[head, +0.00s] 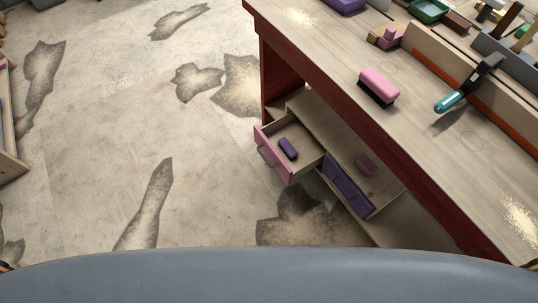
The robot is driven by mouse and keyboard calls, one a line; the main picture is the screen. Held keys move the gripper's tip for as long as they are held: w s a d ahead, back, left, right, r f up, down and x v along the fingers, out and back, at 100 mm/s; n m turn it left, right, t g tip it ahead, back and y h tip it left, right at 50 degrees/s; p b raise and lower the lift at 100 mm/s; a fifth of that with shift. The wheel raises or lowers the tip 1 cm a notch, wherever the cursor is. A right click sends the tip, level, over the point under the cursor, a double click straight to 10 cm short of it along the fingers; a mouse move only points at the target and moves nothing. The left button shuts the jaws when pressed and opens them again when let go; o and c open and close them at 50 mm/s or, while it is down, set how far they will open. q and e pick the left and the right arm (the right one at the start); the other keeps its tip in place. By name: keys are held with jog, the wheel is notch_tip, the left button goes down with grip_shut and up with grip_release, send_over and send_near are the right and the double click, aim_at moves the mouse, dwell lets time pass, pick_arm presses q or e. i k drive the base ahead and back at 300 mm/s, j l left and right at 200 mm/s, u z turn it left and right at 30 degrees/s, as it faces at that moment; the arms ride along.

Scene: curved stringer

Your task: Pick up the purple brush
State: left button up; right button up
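A small purple block-like thing (288,148) lies in the open drawer with the pink front (271,154), under the workbench. It may be the purple brush; I cannot make out bristles on it. Another purple thing (345,5) sits on the bench top, cut off by the top edge of the view. A pink brush (378,87) with black bristles facing down stands on the bench top. Neither of my grippers shows; only small dark and orange bits appear at the lower left and right edges.
The wooden workbench (440,166) has a dark red frame. A purple-fronted drawer (347,185) is beside the open one. A teal-handled tool (452,100), a wooden ledge and several tools lie on top. The stained floor (90,120) left of the bench is mostly clear.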

aim_at(285, 145)
jog(key=j+z, duration=0.1)
jog(key=z, duration=0.8)
jog(key=k+z, duration=0.1)
jog(key=z, duration=0.35)
jog(key=j+z, duration=0.1)
jog(key=z, duration=0.4)
jog(key=k+j, duration=0.15)
jog(key=k, duration=0.3)
jog(key=k+j, duration=0.15)
jog(key=k, duration=0.3)
